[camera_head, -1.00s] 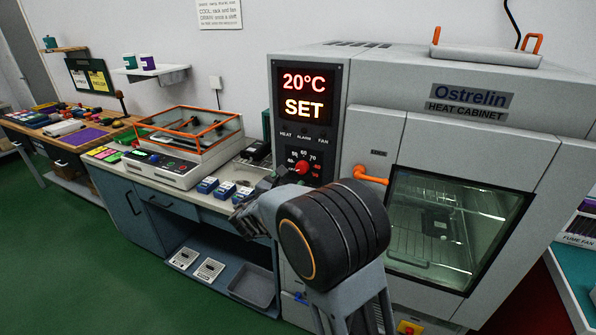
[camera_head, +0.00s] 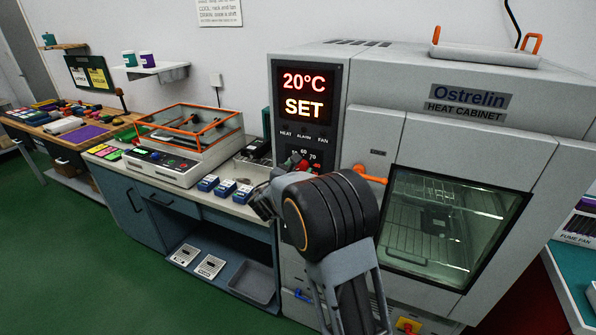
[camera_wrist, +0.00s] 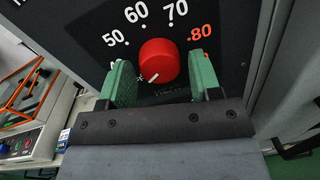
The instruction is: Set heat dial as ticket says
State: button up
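The red heat dial (camera_wrist: 158,60) sits on the dark panel of the heat cabinet (camera_head: 455,160). In the wrist view its scale shows 50, 60, 70 and an orange 80; the white pointer mark is low on the left of the knob. My gripper (camera_wrist: 160,66) has its green fingers open, one on each side of the knob. A gap shows at the right finger; contact on the left is unclear. In the head view my arm covers most of the dial. The display (camera_head: 304,94) reads 20°C SET. I cannot make out a ticket.
An orange door handle (camera_head: 370,175) is close to the right of my arm. The cabinet's glass door (camera_head: 455,225) is shut, with a dark object inside. A counter with an orange-framed clear cover (camera_head: 190,125) and several small blue-and-white boxes (camera_head: 226,188) is at left.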

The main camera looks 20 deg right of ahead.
jog(key=c, duration=0.7)
jog(key=shift+f, duration=0.1)
jog(key=shift+b, duration=0.6)
jog(key=shift+f+m+b, duration=0.2)
jog(key=shift+m+b, duration=0.3)
jog(key=shift+b, duration=0.05)
jog(key=m+b, duration=0.5)
jog(key=b, duration=0.4)
jog(key=shift+y, duration=0.3)
jog(key=shift+r+m+b, duration=0.2)
jog(key=shift+m+b, duration=0.5)
jog(key=shift+b, duration=0.25)
jog(key=shift+r, duration=0.1)
